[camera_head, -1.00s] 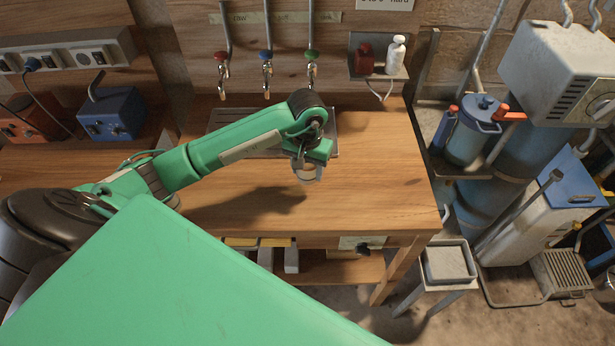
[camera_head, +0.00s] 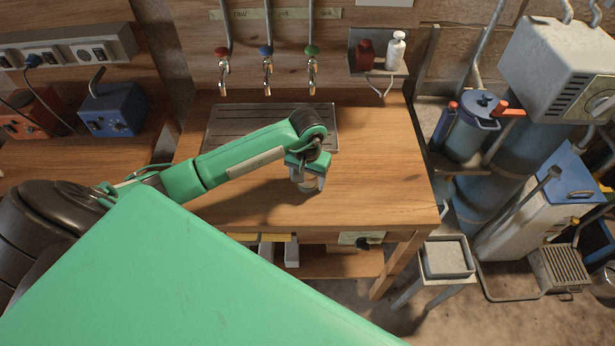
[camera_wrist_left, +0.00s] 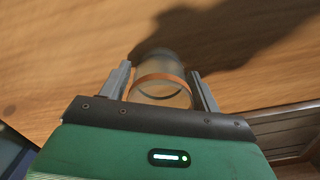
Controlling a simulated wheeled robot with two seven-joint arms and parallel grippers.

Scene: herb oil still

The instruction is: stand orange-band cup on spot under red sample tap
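The orange-band cup (camera_wrist_left: 160,90) is a clear cup with an orange ring, seen between the two fingers of my left gripper (camera_wrist_left: 161,85) in the left wrist view. The fingers lie close against its sides and appear shut on it. The red sample tap (camera_head: 222,52) is the leftmost of three on the back wall. The spot under it cannot be made out. My right gripper is out of view.
A slatted metal tray (camera_head: 225,126) lies at the back of the wooden bench (camera_head: 390,185), partly behind my left arm. Blue (camera_head: 266,52) and green (camera_head: 312,51) taps hang beside the red one. The bench's right side is clear.

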